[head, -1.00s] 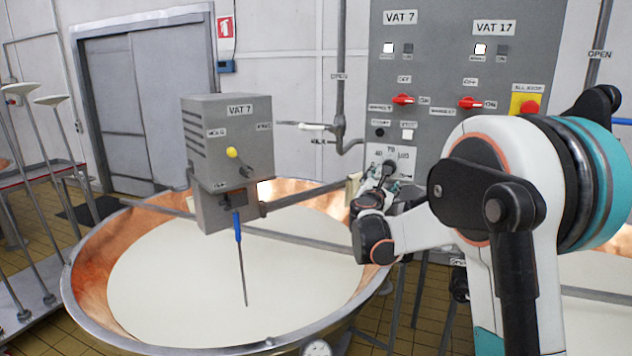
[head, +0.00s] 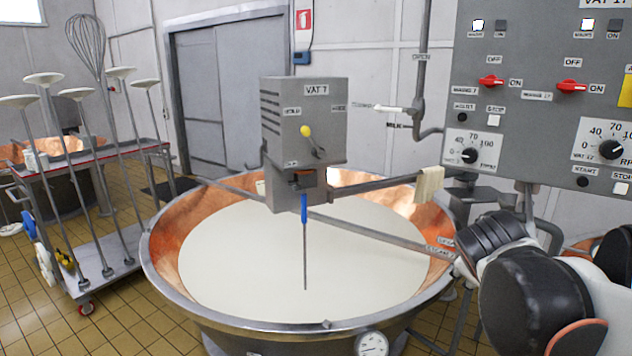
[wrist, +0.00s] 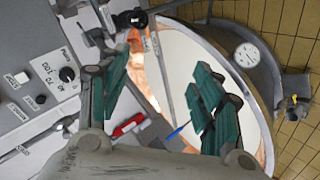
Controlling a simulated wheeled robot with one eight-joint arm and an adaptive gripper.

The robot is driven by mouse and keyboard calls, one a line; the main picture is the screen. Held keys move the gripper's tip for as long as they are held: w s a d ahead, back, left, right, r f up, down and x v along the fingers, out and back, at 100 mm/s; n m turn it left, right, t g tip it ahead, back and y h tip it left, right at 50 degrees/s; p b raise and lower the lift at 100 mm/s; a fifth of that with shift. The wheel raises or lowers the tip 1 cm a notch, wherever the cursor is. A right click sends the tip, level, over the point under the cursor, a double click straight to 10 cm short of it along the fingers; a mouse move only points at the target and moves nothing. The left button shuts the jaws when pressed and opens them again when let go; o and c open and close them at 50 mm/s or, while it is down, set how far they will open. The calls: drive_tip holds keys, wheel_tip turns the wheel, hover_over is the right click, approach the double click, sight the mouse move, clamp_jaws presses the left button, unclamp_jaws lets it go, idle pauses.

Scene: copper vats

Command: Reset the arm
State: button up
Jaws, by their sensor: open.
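My gripper (wrist: 160,72) shows in the wrist view with its two teal-padded fingers spread wide apart and nothing between them. Behind the fingers are the copper vat (wrist: 152,82) with its white liquid and, at left, the grey control panel (wrist: 30,110). In the head view my arm is folded at the lower right, in front of the vat's right side and below the panel (head: 540,120); the fingers cannot be made out there. The VAT 7 box (head: 305,125) with its yellow knob stands over the vat (head: 165,250), left of my arm.
A blue-handled thermometer (head: 304,210) hangs into the liquid. A cloth (head: 429,184) drapes over a bar near the arm. A red-railed cart (head: 105,250) with tall ladles stands at left. Tiled floor (head: 120,320) is clear between cart and vat.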

drive_tip(key=s+a+f+m+g+y+b, duration=0.1)
drive_tip(key=s+a+f+m+y, duration=0.1)
drive_tip(key=s+a+f, duration=0.3)
drive_tip(key=s+a+f+m+g+y+b, duration=0.1)
drive_tip(key=s+a+f, duration=0.5)
drive_tip(key=s, duration=0.6)
drive_tip(key=f+m+y+b, duration=0.1)
drive_tip(key=f+m+y, duration=0.1)
drive_tip(key=m, duration=0.1)
drive_tip(key=shift+a, duration=0.1)
idle(0.6)
